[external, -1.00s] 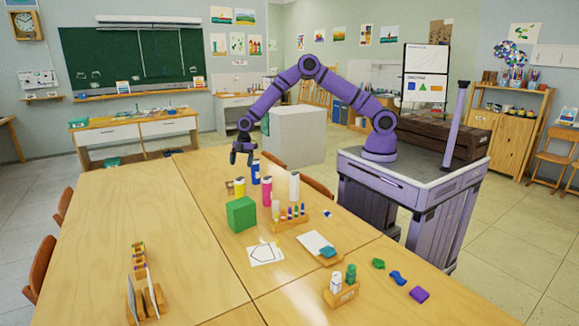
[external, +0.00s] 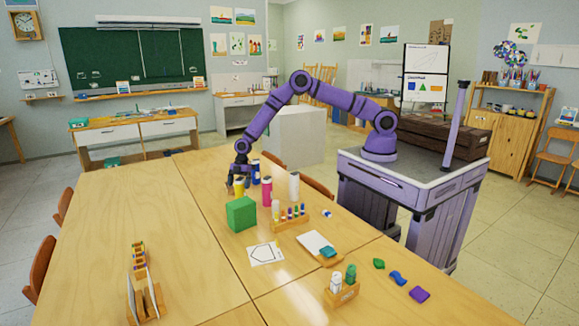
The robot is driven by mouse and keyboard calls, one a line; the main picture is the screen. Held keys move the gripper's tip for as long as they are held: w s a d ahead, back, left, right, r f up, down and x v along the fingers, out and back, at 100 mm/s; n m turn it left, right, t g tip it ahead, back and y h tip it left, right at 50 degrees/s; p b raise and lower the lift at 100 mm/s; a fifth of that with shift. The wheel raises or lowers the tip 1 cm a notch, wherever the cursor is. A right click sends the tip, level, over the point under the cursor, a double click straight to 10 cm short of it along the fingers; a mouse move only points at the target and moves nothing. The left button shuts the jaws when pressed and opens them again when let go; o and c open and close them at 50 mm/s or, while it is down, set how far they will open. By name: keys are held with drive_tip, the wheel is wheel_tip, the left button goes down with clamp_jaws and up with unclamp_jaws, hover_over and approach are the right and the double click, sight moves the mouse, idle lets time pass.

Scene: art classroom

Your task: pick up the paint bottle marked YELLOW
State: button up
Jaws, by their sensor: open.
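A yellow paint bottle (external: 239,187) stands on the long wooden table behind the green cube. Its label is too small to read. My gripper (external: 235,186) is low over the table at this bottle, with its fingers partly in front of the bottle's left side. The jaws are open; whether a finger touches the bottle I cannot tell. A blue bottle (external: 256,173) and a pink bottle (external: 267,191) stand close on the right, and a white bottle (external: 294,186) stands farther right.
The green cube (external: 241,214) stands just in front of the bottles. A wooden rack (external: 288,223) with small coloured pieces is to its right. The left part of the table (external: 120,205) is largely clear, apart from a wooden holder (external: 145,303) near the front.

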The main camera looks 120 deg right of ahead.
drive_tip(key=c, duration=1.6)
